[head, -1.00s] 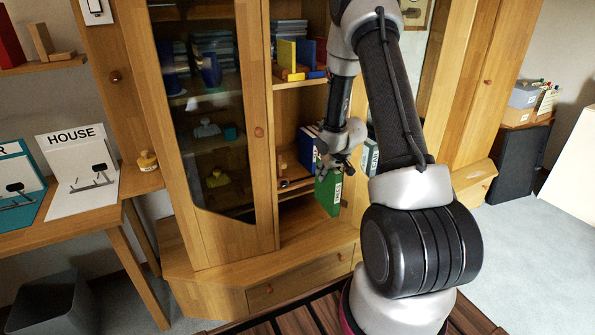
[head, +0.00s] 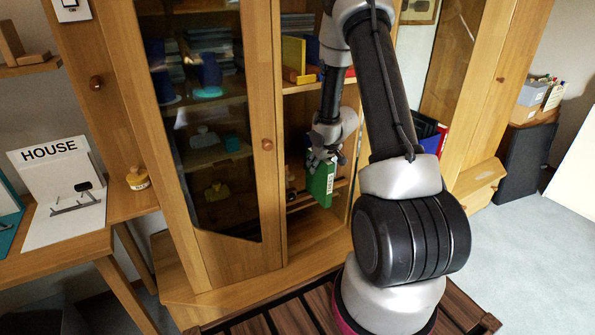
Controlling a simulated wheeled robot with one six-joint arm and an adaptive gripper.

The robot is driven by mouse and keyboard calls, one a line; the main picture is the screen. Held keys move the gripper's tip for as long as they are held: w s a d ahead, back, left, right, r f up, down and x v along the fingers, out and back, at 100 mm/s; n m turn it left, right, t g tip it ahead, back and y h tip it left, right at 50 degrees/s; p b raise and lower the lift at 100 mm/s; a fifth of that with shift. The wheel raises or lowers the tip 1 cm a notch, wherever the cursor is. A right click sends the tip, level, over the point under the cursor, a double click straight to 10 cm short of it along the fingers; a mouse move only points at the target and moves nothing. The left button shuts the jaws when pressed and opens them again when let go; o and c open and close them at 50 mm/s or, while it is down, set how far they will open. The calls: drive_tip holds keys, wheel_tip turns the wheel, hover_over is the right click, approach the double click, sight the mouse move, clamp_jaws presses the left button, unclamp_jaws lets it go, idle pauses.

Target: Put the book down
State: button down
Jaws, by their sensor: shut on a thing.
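A green book (head: 320,183) with a pale label on its spine hangs upright in my gripper (head: 323,155). My gripper is shut on the top part of the book, in front of the open side of the wooden cabinet (head: 215,275). I cannot tell whether the book's lower edge touches a surface or hangs free. My arm hides part of the cabinet's right side.
The cabinet's glass door (head: 205,120) stands left of the book. A yellow book (head: 293,55) stands on an upper shelf. Red and blue books (head: 430,135) show right of my arm. A desk with a HOUSE sign (head: 58,190) is at left.

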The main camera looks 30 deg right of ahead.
drive_tip(key=w+f, duration=0.1)
drive_tip(key=w, duration=0.8)
drive_tip(key=w+f, duration=0.2)
drive_tip(key=w, duration=0.7)
drive_tip(key=shift+a+f, duration=0.25)
drive_tip(key=shift+a, duration=0.05)
drive_tip(key=c, duration=1.2)
unclamp_jaws()
drive_tip(key=shift+f, duration=0.15)
drive_tip(key=shift+o, duration=0.2)
